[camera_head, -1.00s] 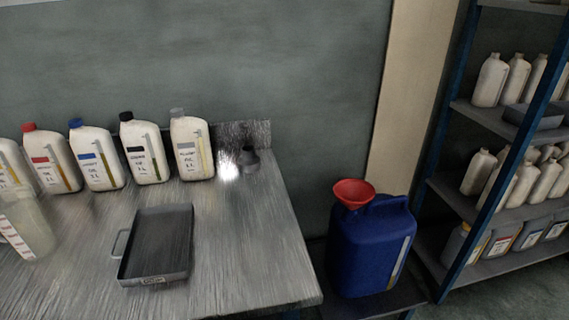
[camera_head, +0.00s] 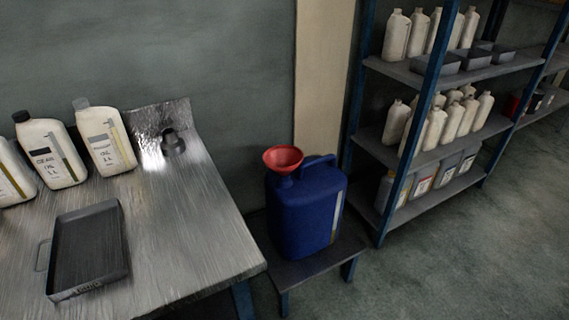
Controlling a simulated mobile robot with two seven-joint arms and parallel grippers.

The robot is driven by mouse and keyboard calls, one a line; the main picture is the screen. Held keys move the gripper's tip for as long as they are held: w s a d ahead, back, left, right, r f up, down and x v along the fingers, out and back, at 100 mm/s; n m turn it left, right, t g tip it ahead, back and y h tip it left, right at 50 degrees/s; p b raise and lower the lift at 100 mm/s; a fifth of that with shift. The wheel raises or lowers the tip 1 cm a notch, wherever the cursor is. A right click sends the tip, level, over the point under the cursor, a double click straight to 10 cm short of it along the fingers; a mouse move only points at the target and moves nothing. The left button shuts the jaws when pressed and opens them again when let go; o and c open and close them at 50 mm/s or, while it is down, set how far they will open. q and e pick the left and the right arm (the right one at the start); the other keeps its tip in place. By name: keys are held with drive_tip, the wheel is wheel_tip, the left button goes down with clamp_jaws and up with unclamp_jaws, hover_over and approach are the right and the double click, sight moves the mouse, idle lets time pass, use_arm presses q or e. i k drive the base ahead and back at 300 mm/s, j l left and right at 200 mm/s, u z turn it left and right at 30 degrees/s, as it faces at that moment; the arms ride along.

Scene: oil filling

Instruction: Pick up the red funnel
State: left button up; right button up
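The red funnel (camera_head: 283,159) sits upright in the opening at the top left of a blue canister (camera_head: 303,215). Its wide mouth faces up, and its lower end is hidden inside or behind the canister's top. The canister stands on a low dark stand (camera_head: 306,266) to the right of the metal table. Neither of my grippers shows in the head view.
The metal table (camera_head: 190,235) fills the left, with a grey tray (camera_head: 88,247), several white oil bottles (camera_head: 105,141) and a small dark object (camera_head: 172,143) on it. A blue-framed shelf (camera_head: 432,143) with bottles stands right. Floor at the lower right is clear.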

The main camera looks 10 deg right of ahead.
sight(283, 159)
drive_tip(key=k+j+u, duration=0.2)
drive_tip(key=k, duration=0.45)
drive_tip(key=l+u, duration=0.1)
drive_tip(key=u, duration=1.15)
drive_tip(key=l+u, duration=0.2)
drive_tip(key=u, duration=0.15)
drive_tip(key=l+u, duration=0.15)
drive_tip(key=u, duration=0.25)
drive_tip(key=k+l, duration=0.1)
drive_tip(key=l, duration=0.5)
drive_tip(key=k+l, duration=0.1)
drive_tip(key=l, duration=0.45)
drive_tip(key=k+l, duration=0.1)
drive_tip(key=l, duration=0.5)
drive_tip(key=k+l, duration=0.1)
drive_tip(key=l, duration=0.45)
